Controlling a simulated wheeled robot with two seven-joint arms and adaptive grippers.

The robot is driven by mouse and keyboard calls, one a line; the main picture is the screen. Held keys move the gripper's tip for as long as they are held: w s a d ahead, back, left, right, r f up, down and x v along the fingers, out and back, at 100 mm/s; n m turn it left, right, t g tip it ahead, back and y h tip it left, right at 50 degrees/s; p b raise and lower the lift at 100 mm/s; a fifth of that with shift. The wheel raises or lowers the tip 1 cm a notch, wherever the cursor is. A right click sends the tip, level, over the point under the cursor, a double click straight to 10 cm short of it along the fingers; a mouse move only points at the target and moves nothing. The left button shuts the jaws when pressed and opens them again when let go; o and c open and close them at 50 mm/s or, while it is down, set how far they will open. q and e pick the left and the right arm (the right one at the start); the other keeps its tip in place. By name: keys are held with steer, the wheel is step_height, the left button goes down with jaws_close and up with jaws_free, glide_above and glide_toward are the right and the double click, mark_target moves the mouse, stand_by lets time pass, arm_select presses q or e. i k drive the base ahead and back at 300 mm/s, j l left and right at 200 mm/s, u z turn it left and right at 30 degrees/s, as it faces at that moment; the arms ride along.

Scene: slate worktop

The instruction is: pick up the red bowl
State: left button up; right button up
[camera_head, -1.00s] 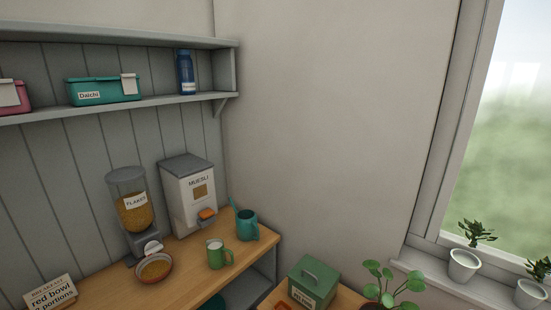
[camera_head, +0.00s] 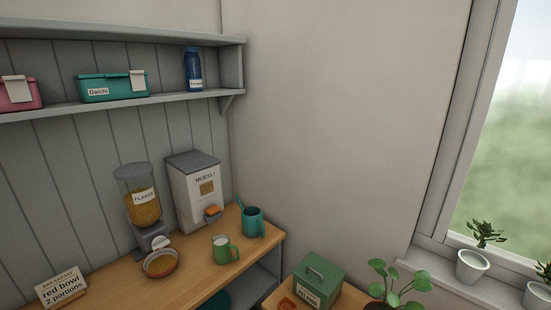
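The red bowl (camera_head: 161,265) stands on the wooden worktop under the spout of the flakes dispenser (camera_head: 142,207). It looks reddish outside and has yellowish-brown flakes inside. A sign (camera_head: 62,287) at the lower left reads "BREAKFAST red bowl 2 portions". Neither of my grippers shows in the head view.
A white muesli dispenser (camera_head: 199,192), a green mug (camera_head: 223,250) with white contents and a teal watering can (camera_head: 252,221) stand right of the bowl. A green box (camera_head: 318,281) and potted plants are further right. The wooden worktop (camera_head: 115,287) is clear between sign and bowl.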

mark_target(160, 263)
steer(key=i+u, duration=0.1)
steer(key=u, duration=0.6)
steer(key=i+l+u, duration=0.1)
steer(key=u, duration=0.25)
